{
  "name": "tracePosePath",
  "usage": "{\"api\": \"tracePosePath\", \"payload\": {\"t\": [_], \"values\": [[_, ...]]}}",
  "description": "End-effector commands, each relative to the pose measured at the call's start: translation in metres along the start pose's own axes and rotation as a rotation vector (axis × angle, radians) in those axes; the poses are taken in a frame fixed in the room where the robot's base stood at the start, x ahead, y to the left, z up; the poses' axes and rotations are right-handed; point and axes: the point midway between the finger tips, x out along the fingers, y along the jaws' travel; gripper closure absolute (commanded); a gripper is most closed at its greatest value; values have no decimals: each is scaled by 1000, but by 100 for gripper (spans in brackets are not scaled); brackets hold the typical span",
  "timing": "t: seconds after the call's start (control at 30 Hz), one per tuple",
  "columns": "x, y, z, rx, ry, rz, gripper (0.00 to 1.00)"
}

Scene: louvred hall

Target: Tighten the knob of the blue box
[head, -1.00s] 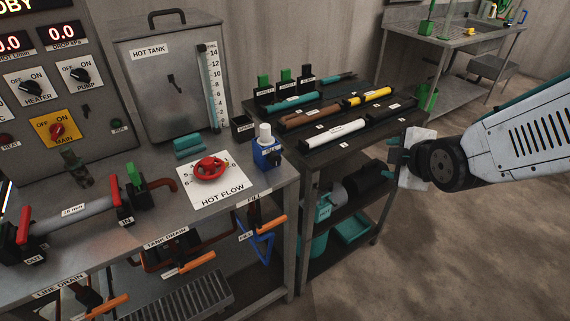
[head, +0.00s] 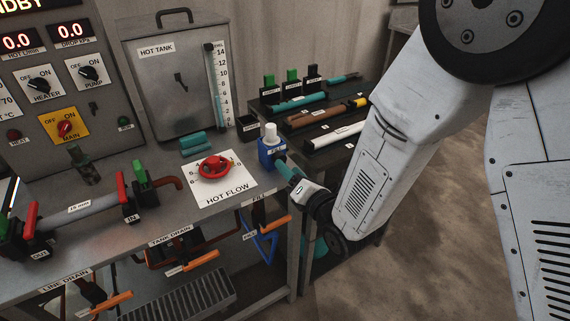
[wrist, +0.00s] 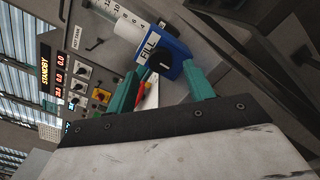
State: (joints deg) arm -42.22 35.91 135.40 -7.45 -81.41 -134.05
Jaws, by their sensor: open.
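The blue box (head: 267,155), with a white cylinder on top, stands at the right end of the steel bench beside the HOT FLOW plate. In the wrist view the blue box (wrist: 177,54) carries a FILL label and a black round knob (wrist: 160,61) with a white mark, facing me. My gripper (head: 284,166) is close to the knob side of the box. In the wrist view its teal fingers (wrist: 163,85) are open, one to each side of the knob. I cannot tell whether they touch it. In the head view the fingers hide the knob.
A red handwheel (head: 214,167) is on the HOT FLOW plate (head: 231,189) left of the box. The hot tank (head: 172,85) stands behind. A dark rack (head: 322,117) with several tubes is behind my arm. Orange-handled valves (head: 202,259) hang below the bench.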

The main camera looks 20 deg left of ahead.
Motion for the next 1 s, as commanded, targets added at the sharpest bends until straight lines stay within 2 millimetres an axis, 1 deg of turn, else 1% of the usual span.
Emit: {"api": "tracePosePath", "payload": {"t": [0.03,0.1,0.2,0.33,0.57,0.6,0.67,0.7,0.73,1.0], "values": [[8,0,0,0,-1,1,48],[18,0,0,0,-1,1,48],[28,0,1,1,-1,-1,48],[33,0,1,1,-1,-2,48],[34,0,1,2,-1,-2,48],[34,0,1,2,-1,-2,59],[34,0,1,2,-1,-2,75],[33,0,1,2,-1,-2,87],[33,0,1,2,-1,-2,92],[33,0,1,18,-1,-2,92]]}}
